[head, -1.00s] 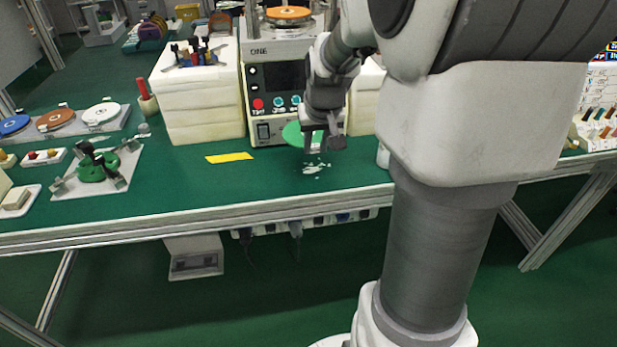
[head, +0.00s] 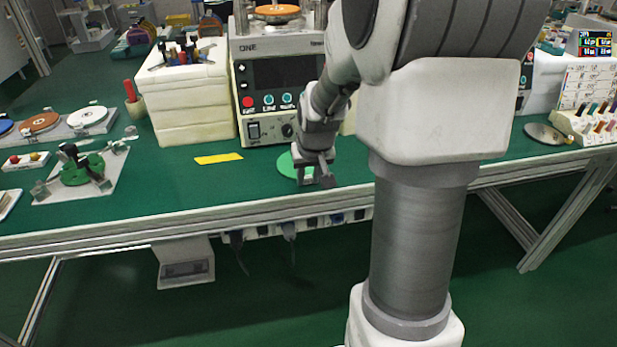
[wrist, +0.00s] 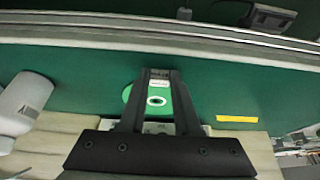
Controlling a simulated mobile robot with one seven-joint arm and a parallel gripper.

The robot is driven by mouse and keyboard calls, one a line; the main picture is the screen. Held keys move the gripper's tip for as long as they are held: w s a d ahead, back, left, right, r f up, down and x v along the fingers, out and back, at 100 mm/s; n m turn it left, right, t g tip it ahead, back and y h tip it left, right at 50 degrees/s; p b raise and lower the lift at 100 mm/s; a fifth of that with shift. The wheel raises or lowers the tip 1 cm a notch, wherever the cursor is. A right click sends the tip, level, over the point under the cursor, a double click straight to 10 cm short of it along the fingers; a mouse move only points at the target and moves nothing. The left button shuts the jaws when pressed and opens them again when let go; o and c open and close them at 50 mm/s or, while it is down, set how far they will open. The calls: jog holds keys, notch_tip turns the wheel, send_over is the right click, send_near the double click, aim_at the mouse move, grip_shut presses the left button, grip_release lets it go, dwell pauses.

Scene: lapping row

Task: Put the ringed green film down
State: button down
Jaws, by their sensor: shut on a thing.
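The ringed green film (head: 288,165) is a bright green disc near the front middle of the bench, in front of the machine. In the wrist view the film (wrist: 184,105) lies between and behind my fingers, with a white ring around its centre. My gripper (head: 318,180) points down at the film's right side and is shut on it. My gripper also shows in the wrist view (wrist: 160,74), its fingertips close together. The film is low over the bench top (head: 235,192); I cannot tell whether it touches.
A machine with a dark screen (head: 285,73) stands behind the film. White blocks (head: 188,100) stand to its left. A yellow strip (head: 218,158) lies on the bench.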

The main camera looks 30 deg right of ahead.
jog(key=shift+f, duration=0.15)
jog(key=c, duration=0.6)
grip_release()
jog(key=p+v, duration=0.4)
jog(key=v, duration=0.8)
